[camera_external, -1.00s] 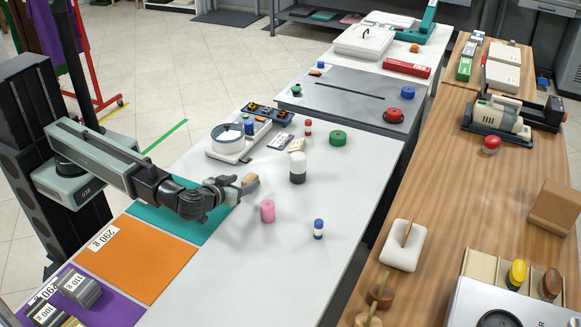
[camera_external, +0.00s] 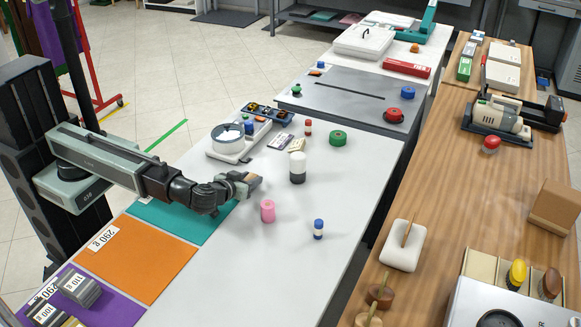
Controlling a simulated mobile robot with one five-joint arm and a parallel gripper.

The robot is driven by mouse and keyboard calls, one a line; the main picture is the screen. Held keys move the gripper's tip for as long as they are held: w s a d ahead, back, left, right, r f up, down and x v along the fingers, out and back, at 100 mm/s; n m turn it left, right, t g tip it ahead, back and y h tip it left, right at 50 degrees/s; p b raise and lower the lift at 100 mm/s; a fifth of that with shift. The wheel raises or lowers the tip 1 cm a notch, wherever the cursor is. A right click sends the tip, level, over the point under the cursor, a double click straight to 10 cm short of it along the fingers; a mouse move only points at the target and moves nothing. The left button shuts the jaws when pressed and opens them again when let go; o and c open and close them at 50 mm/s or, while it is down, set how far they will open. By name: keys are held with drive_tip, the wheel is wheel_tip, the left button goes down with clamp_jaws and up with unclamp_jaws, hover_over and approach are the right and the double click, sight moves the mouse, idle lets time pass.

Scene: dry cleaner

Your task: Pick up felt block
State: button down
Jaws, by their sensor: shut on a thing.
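My gripper (camera_external: 246,183) is shut on a small tan block, which I take to be the felt block (camera_external: 256,182). It is above the white table (camera_external: 232,262), close to the teal mat (camera_external: 172,215). Much of the block is hidden by the fingers, and only its tan end shows beyond them. I cannot tell how far the block is above the table.
A pink cylinder (camera_external: 267,211) stands just in front of my gripper. A round scale (camera_external: 229,140) is behind. The table's front middle is clear.

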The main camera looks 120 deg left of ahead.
sight(250, 178)
wheel_tip(250, 178, up, 10)
drive_tip(key=p, duration=1)
drive_tip(key=shift+r, duration=0.15)
